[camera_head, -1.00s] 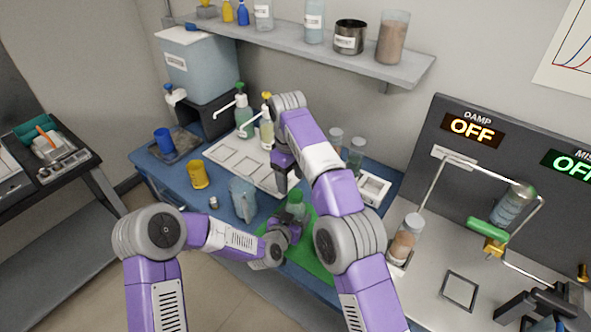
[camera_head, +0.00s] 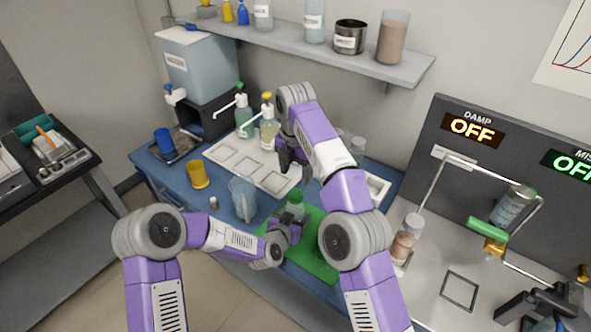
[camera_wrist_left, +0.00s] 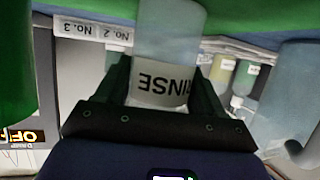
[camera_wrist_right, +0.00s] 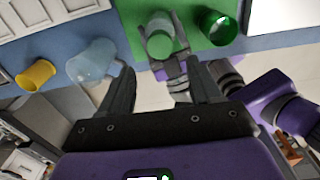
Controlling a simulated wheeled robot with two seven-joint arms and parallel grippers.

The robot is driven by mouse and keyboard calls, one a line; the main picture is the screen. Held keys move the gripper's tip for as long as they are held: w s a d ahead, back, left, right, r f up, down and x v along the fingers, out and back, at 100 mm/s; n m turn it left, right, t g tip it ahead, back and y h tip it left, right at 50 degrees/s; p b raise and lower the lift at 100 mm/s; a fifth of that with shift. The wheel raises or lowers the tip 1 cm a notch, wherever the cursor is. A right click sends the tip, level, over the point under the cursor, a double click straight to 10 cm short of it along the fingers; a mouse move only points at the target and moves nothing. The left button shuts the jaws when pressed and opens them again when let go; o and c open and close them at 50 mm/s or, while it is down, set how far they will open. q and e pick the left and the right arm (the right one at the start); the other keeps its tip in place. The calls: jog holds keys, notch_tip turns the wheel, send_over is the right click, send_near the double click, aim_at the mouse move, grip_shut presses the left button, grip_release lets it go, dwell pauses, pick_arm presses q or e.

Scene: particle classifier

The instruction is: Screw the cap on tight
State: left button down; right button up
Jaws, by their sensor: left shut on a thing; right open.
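A pale bottle with a green top (camera_head: 295,203) stands upright on the green mat (camera_head: 315,262). My left gripper (camera_head: 288,226) is shut around its body from the near side. In the left wrist view, the bottle (camera_wrist_left: 165,45) shows a RINSE label between the fingers, and its top is hidden. In the right wrist view, the green top (camera_wrist_right: 160,45) sits on the bottle; how tight it is cannot be told. My right gripper (camera_head: 295,160) is open and empty, apart from and above the bottle. It also shows in the right wrist view (camera_wrist_right: 162,72).
A green glass vessel (camera_wrist_right: 215,27) stands close beside the bottle. A clear pitcher (camera_head: 243,198) and a yellow cup (camera_head: 197,175) stand left of the mat. Pump bottles (camera_head: 268,130) and a white tray (camera_head: 235,160) lie behind. A rig (camera_head: 490,235) stands right.

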aim_at(295, 194)
jog(key=shift+f, duration=0.1)
dwell(0.4)
jog(key=shift+f, duration=3.9)
jog(key=shift+c, duration=0.3)
